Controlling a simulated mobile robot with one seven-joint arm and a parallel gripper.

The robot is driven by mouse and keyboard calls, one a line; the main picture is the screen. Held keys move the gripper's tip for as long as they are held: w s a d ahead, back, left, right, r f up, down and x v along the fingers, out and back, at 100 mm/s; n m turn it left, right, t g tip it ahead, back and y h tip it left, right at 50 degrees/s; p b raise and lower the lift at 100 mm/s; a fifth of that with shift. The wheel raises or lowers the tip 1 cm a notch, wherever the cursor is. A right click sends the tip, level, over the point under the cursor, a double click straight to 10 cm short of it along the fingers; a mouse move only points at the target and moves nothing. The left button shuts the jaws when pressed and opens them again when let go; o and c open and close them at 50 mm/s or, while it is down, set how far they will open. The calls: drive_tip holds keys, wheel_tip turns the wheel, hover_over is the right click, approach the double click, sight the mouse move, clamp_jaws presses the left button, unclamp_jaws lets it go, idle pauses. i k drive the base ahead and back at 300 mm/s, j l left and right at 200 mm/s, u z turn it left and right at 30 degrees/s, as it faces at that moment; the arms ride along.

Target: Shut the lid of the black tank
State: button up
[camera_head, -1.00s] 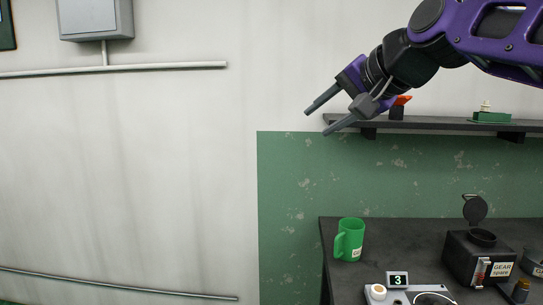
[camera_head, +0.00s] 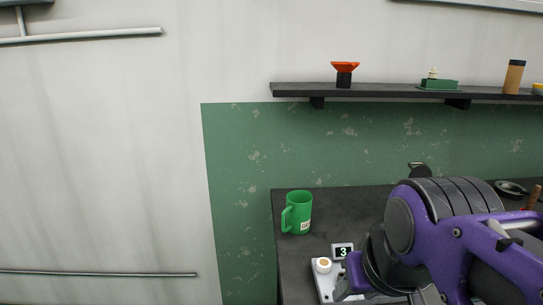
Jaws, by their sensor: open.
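The black tank stands on the dark bench, but its body is hidden behind my arm in this view. Only its round black lid (camera_head: 419,170) shows above my arm, standing up and open. My gripper (camera_head: 385,294) is low in the picture, in front of the bench and below the lid. Its jaws are open and partly cut off by the lower edge. I cannot tell how far it is from the tank.
A green mug (camera_head: 298,213) stands at the left of the dark bench (camera_head: 345,205). A pale device with a display reading 3 (camera_head: 342,251) sits close to my gripper. A wall shelf (camera_head: 380,92) above holds a red funnel-like item (camera_head: 344,72) and other small things.

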sight(423, 171)
drive_tip(key=k+l+z, duration=0.15)
drive_tip(key=l, duration=0.2)
drive_tip(key=k+l+z, duration=0.2)
drive_tip(key=l+z, duration=0.15)
drive_tip(key=l, duration=0.3)
drive_tip(key=i+l+u, duration=0.2)
drive_tip(key=i+l, duration=0.15)
